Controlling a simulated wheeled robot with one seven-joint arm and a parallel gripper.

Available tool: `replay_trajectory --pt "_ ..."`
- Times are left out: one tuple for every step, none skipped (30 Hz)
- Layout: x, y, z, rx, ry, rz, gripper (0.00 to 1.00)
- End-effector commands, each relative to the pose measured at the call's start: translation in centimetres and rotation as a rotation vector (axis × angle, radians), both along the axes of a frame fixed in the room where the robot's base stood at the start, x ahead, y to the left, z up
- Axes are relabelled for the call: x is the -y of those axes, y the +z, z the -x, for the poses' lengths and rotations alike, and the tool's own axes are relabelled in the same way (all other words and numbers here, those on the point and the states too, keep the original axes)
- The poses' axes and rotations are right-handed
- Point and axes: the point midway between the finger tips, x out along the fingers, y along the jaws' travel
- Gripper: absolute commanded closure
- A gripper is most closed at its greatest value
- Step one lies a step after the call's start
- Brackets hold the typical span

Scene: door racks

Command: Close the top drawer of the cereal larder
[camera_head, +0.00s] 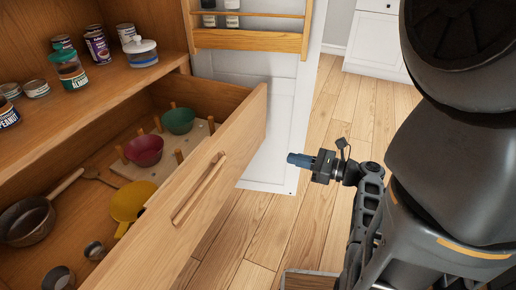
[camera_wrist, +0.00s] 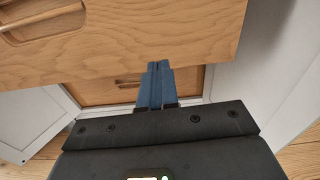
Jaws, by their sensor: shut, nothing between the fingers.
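The top drawer (camera_head: 228,150) of the wooden larder is pulled open in the head view. Its front carries a long wooden handle (camera_head: 199,188). The drawer front (camera_wrist: 190,28) also fills the top of the wrist view, with the handle at its upper left. My gripper (camera_head: 292,159) is shut and empty, with blue fingers, to the right of the drawer front and apart from it in the head view. In the wrist view the closed fingertips (camera_wrist: 159,66) overlap the lower edge of the drawer front; I cannot tell whether they touch it.
The drawer holds a red bowl (camera_head: 144,150), a green bowl (camera_head: 179,121), a yellow pan (camera_head: 128,203) and other cookware. Jars and cans stand on the shelf above. An open white door (camera_head: 262,125) with a rack is behind. A lower drawer (camera_wrist: 105,92) shows below.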

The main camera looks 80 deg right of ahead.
Motion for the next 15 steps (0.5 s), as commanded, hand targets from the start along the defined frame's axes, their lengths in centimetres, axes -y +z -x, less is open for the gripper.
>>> replay_trajectory --pt "0.6 0.4 0.7 0.034 -0.009 -0.008 1.00" --pt "0.7 0.6 0.9 0.048 -0.009 -0.012 1.00" --pt "0.9 0.9 1.1 0.062 -0.010 -0.015 1.00" --pt "1.0 1.0 1.1 0.069 -0.010 -0.018 1.00" --pt "1.0 1.1 1.0 0.072 -0.009 -0.019 1.00" --pt "1.1 1.2 0.8 0.074 -0.008 -0.019 1.00" --pt "1.2 1.2 0.5 0.074 -0.007 -0.019 1.00" --pt "1.2 1.2 0.1 0.073 -0.006 -0.020 1.00" --pt "1.4 1.2 -0.4 0.072 -0.006 -0.019 1.00" --pt "1.5 1.2 -0.8 0.072 -0.006 -0.019 1.00" --pt "1.6 1.2 -1.3 0.072 -0.005 -0.019 1.00" --pt "1.8 1.2 -2.1 0.071 -0.006 -0.018 1.00" --pt "2.0 1.2 -2.6 0.071 -0.005 -0.018 1.00" --pt "2.1 1.2 -3.2 0.071 -0.005 -0.018 1.00" --pt "2.3 1.2 -4.0 0.071 -0.005 -0.018 1.00"
